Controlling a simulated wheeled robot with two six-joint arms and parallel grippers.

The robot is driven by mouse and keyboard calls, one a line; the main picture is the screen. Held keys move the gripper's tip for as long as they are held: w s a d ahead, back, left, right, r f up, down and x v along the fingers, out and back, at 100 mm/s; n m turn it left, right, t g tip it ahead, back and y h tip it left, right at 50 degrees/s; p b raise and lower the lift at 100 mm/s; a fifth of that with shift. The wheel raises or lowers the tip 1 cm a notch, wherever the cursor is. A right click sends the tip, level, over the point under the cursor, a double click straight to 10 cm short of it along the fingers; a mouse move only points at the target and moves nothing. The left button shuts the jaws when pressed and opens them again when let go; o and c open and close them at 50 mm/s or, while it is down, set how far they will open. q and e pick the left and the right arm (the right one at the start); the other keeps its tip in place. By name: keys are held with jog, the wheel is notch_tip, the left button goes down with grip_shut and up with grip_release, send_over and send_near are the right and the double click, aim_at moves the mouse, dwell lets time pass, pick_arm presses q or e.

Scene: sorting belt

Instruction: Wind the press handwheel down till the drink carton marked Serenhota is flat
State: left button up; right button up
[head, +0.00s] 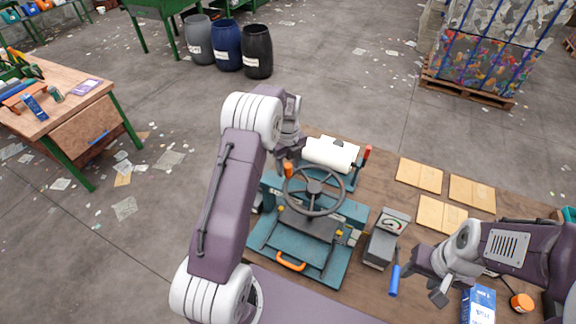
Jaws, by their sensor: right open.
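The press (262,236) is a teal frame on the workbench with a dark plate and an orange front handle (290,262). Its dark handwheel (314,187) is above the plate, with an orange knob (288,169) on the far left of its rim. My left gripper (287,161) is at that knob; its fingers are small and partly hidden, so I cannot tell whether they grip it. No carton shows clearly under the plate. A blue carton (481,306) with white lettering too small to read lies at the lower right. My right gripper (416,284) is open and empty, left of this carton.
A grey scale-like box (386,240) stands right of the press, with a blue-handled tool (394,281) near it. A white roll (331,153) is on a stand behind the wheel. An orange round object (521,303) is beside the blue carton.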

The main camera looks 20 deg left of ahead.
pick_arm(q)
jog(key=shift+r+b, duration=0.35)
jog(key=shift+r, duration=0.05)
notch_tip(320, 180, up, 8)
jog(key=shift+r+b, duration=0.15)
jog(key=shift+b, duration=0.9)
